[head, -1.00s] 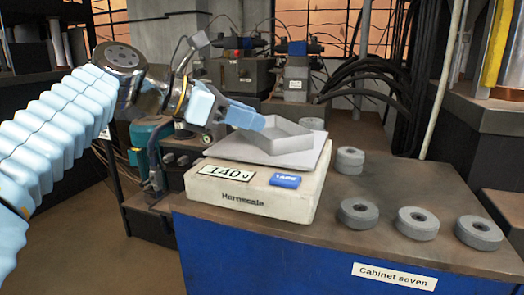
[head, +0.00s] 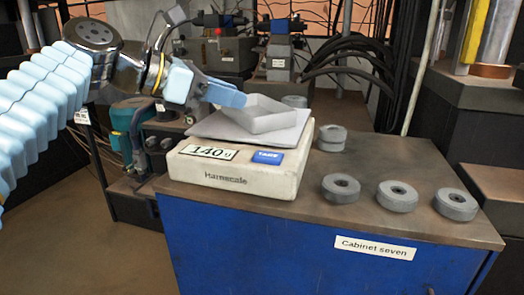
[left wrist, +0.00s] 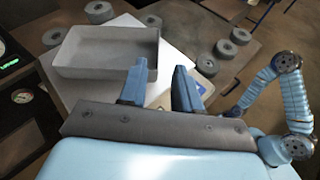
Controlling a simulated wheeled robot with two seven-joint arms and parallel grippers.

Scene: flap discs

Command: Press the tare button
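The blue tare button (head: 268,157) is on the front right of the cream scale (head: 235,181); its label reads TARE. The scale's display (head: 208,152) reads 140 g. A grey open tray (head: 262,121) rests on the scale's plate (head: 206,124) and looks empty. My left gripper (head: 232,95) is above the tray's left rim, behind and above the button, not touching it. In the left wrist view its two blue fingers (left wrist: 160,84) are apart with nothing between them. The button (left wrist: 207,67) shows partly there, beside the right finger. My right gripper cannot be made out.
Several grey flap discs (head: 397,196) lie on the cabinet top (head: 400,165) right of the scale, and more (head: 332,134) lie behind. The cabinet's labelled front (head: 374,248) is blue. Machines and black cables (head: 365,58) stand behind. The air above the scale's front is clear.

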